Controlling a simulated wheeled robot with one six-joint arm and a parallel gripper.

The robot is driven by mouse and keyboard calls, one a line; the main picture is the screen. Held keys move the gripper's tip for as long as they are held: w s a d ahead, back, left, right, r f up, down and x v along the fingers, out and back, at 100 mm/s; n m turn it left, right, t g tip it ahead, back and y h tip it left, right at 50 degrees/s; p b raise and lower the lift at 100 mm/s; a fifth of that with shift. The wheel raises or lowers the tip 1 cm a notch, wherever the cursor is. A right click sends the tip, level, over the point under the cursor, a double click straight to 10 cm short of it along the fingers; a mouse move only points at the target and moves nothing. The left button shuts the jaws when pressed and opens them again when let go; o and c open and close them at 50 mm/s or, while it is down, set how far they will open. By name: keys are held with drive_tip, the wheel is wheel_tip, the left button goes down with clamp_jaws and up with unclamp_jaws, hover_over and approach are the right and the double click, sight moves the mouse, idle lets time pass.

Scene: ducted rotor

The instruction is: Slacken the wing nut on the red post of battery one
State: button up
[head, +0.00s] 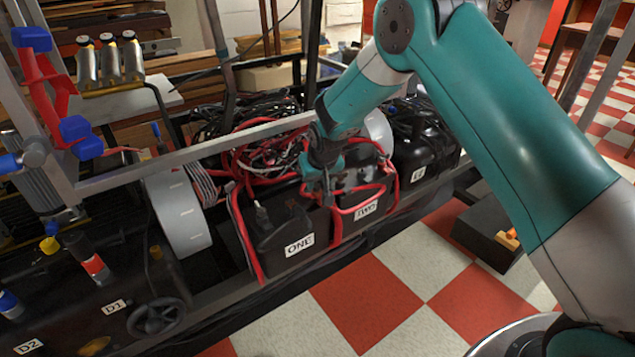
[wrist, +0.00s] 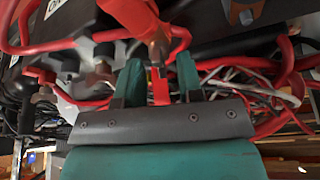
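Battery one (head: 285,240) is a black box labelled ONE, in the row of batteries at the middle of the head view. A grey clamp (head: 261,213) stands on its left part, and red cables run to its right side. My gripper (head: 327,195) points down over its right end, near battery two (head: 362,212). In the wrist view my gripper (wrist: 160,80) has its two teal fingers apart. A red upright piece (wrist: 160,88) and a brownish metal fitting (wrist: 158,48) with a thick red cable show in the gap. I cannot make out the wing nut's wings.
Tangled red, black and white cables (head: 262,150) lie behind the batteries. A grey frame bar (head: 215,148) crosses behind battery one. A grey curved housing (head: 177,210) stands to its left. The checkered floor (head: 385,290) in front is open.

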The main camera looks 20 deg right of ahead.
drive_tip(key=shift+c, duration=0.5)
clamp_jaws()
drive_tip(key=shift+d+r+n+p, duration=0.1)
drive_tip(key=shift+n+p, duration=0.2)
drive_tip(key=shift+p, duration=0.2)
drive_tip(key=n+y+p, duration=0.1)
drive_tip(key=n+p, duration=0.1)
drive_tip(key=shift+n, duration=0.3)
drive_tip(key=shift+w+d+n+g+y+p, duration=0.15)
drive_tip(key=shift+n+y+p, duration=0.2)
drive_tip(key=shift+n, duration=0.35)
drive_tip(key=shift+s+n+g+y+p, duration=0.15)
drive_tip(key=shift+n+y+p, duration=0.15)
drive_tip(key=shift+n, duration=0.4)
